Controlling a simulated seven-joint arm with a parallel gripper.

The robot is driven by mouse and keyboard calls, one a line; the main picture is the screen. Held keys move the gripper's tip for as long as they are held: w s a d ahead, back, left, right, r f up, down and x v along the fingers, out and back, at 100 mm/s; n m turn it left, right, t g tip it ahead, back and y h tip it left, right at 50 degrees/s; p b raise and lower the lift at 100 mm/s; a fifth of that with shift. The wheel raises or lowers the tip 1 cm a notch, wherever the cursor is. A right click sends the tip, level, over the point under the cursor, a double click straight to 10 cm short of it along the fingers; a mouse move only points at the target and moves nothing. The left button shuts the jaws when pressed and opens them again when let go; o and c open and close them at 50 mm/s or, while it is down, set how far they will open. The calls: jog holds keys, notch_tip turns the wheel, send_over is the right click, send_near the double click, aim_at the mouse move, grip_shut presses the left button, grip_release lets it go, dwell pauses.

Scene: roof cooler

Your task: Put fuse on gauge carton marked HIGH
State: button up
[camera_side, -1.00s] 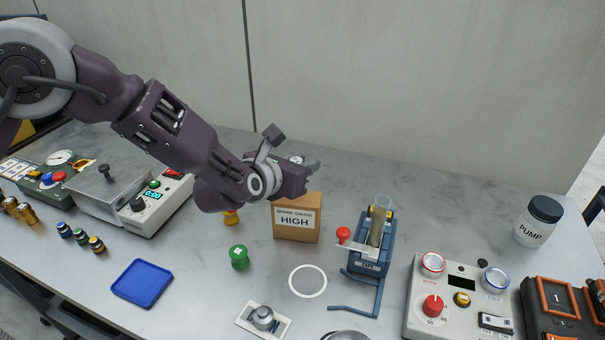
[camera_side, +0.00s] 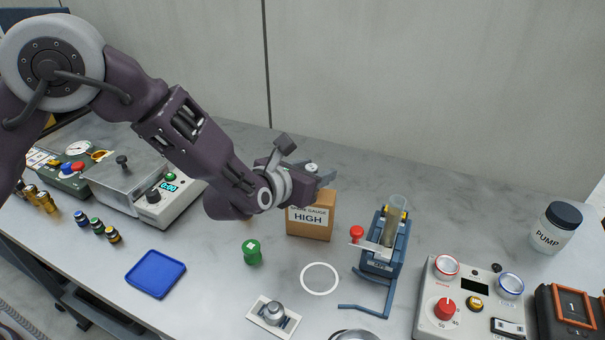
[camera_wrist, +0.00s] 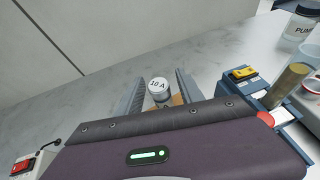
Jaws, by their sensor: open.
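The carton (camera_side: 311,222) marked HIGH, a brown box with a white label, stands on the bench right of centre in the side view. The fuse (camera_wrist: 158,88), a silver cylinder with a white cap marked 10 A, is upright over the carton top; its cap also shows in the side view (camera_side: 311,168). Brown carton (camera_wrist: 177,100) shows beside its foot in the wrist view, but the contact is partly hidden. My gripper (camera_wrist: 161,88) is open, with one finger on each side of the fuse and gaps between. In the side view my gripper (camera_side: 322,178) covers part of the carton top.
A blue rack (camera_side: 384,262) with a tube and red knob stands close right of the carton. A green knob-shaped piece (camera_side: 252,252) stands front left. A blue tray (camera_side: 155,274), a white control box (camera_side: 465,305) and a PUMP jar (camera_side: 553,230) are farther off.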

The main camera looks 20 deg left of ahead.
jog(key=v, duration=1)
jog(key=s+a+r+n+y, duration=0.1)
jog(key=a+r+n+y, duration=0.5)
jog(key=a, duration=0.7)
jog(key=s+a+r+n+g+y, duration=0.3)
jog(key=s+a+n+g+y, duration=0.15)
jog(key=s+a+n, duration=0.95)
jog(key=s+f+n+g+h, duration=0.1)
jog(key=s+n+g+h, duration=0.35)
jog(key=s+n, duration=0.7)
jog(key=s+d+r+n+t+h, duration=0.1)
jog(key=s+d+r+n+h, duration=0.1)
jog(key=d+n, duration=0.4)
jog(key=shift+s+d+n+h, duration=0.4)
jog(key=shift+d+h, duration=0.3)
jog(key=shift+d, duration=0.2)
